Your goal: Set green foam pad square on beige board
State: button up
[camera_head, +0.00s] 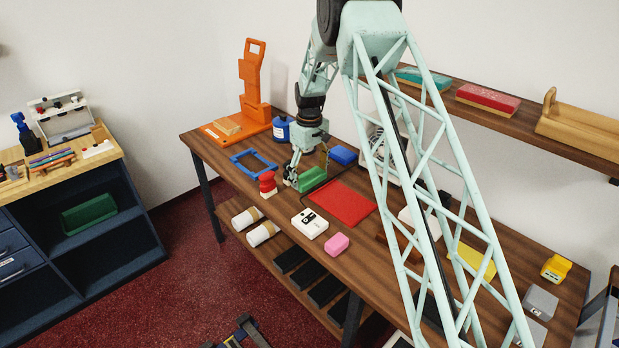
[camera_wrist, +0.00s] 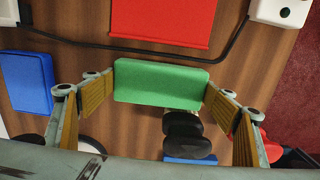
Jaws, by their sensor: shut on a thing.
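My gripper (camera_head: 301,178) is shut on the green foam pad (camera_head: 313,180), over the left-middle part of the wooden table. In the wrist view the pad (camera_wrist: 160,84) sits level between the two finger pads (camera_wrist: 160,97), gripped at its short ends. The gap between the pad and the tabletop cannot be judged.
A red mat (camera_head: 342,203) lies right of the gripper, with a black cable (camera_wrist: 150,45) near it. A blue frame (camera_head: 238,160), red knobbed piece (camera_head: 267,185), blue bottle (camera_head: 281,130) and blue block (camera_head: 343,154) stand around. The orange upright (camera_head: 252,80) rises behind the board.

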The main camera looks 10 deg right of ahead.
aim_at(309, 176)
jog(key=shift+f, duration=0.2)
dwell(0.3)
jog(key=o, duration=0.7)
jog(key=shift+r, duration=0.15)
notch_tip(309, 176, up, 12)
jog(key=p, duration=0.1)
dwell(0.4)
dwell(0.4)
jog(key=shift+r, duration=0.1)
